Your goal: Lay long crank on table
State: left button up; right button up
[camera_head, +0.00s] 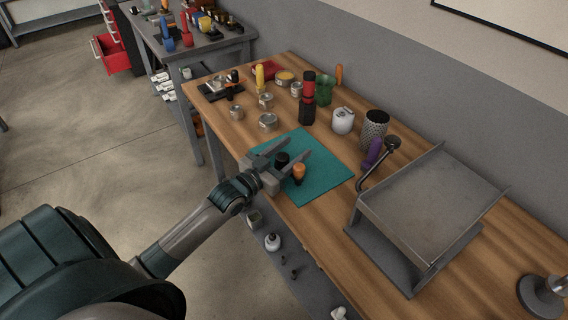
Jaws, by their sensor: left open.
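My left gripper (297,149) is open over the teal mat (325,182) on the wooden table (310,212). A black-topped piece (282,160) shows between its fingers. An orange-topped piece (299,171) shows beside the nearer finger. I cannot tell whether either touches the gripper. A bent dark metal rod with a round end (364,180), which looks like a crank, stands at the left side of the metal roaster stand (430,200). A purple handle (373,152) is close to it. I cannot tell which piece is the long crank. My right gripper is out of view.
A perforated drum (376,124) and a white jar (343,121) stand behind the mat. Several tins, a black-and-red bottle (307,100) and a green cup (324,88) fill the far part. A metal base (541,296) stands at right. The mat's right part is clear.

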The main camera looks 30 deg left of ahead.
pick_arm(q)
grip_shut()
jog(key=shift+r, duration=0.15)
